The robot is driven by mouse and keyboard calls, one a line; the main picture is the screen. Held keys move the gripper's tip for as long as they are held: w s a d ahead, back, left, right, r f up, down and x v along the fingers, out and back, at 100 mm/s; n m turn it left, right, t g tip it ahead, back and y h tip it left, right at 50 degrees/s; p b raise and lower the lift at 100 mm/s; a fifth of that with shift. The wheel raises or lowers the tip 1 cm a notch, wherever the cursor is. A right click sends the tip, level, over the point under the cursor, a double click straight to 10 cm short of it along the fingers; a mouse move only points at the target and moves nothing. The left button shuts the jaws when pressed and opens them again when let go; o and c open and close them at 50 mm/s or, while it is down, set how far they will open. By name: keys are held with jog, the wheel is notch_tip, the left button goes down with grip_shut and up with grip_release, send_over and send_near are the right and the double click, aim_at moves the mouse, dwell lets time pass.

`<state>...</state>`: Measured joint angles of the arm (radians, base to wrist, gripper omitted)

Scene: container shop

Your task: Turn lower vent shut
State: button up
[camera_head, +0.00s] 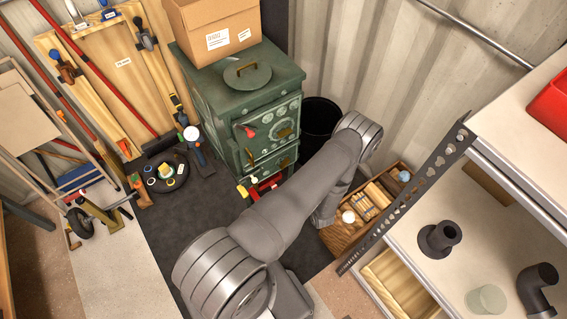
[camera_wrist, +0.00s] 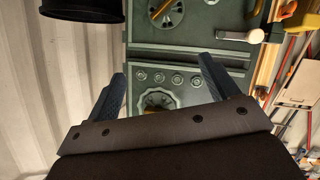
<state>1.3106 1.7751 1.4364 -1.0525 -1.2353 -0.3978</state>
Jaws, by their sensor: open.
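A green stove (camera_head: 248,105) stands at the back centre, with round fittings and brass handles on its front. In the wrist view its green front (camera_wrist: 215,45) seems upside down. One round vent disc with a brass bar (camera_wrist: 166,12) is cut by the top edge. Another round disc (camera_wrist: 157,101) lies between the fingers, partly hidden by my gripper's body. Which disc is the lower vent I cannot tell for sure. My gripper (camera_wrist: 165,68) is open and empty, its fingers apart in front of the stove. The head view hides my gripper behind my arm.
A black bucket (camera_head: 320,117) stands right of the stove and shows in the wrist view (camera_wrist: 82,8). A cardboard box (camera_head: 213,30) sits on the stove. A wooden crate (camera_head: 345,235) stands to the right.

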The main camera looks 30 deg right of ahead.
jog(key=w+a+f+n+g+h, duration=0.1)
jog(key=w+a+n+g+h, duration=0.15)
jog(key=a, duration=0.25)
jog(key=g, duration=0.1)
send_near(285, 165)
jog(key=shift+h, duration=0.45)
jog(key=x, duration=0.9)
jog(key=shift+w+a+f, duration=0.15)
jog(key=shift+a+f, duration=0.05)
jog(key=shift+a, duration=0.05)
jog(key=shift+c, duration=0.4)
jog(key=c, duration=0.9)
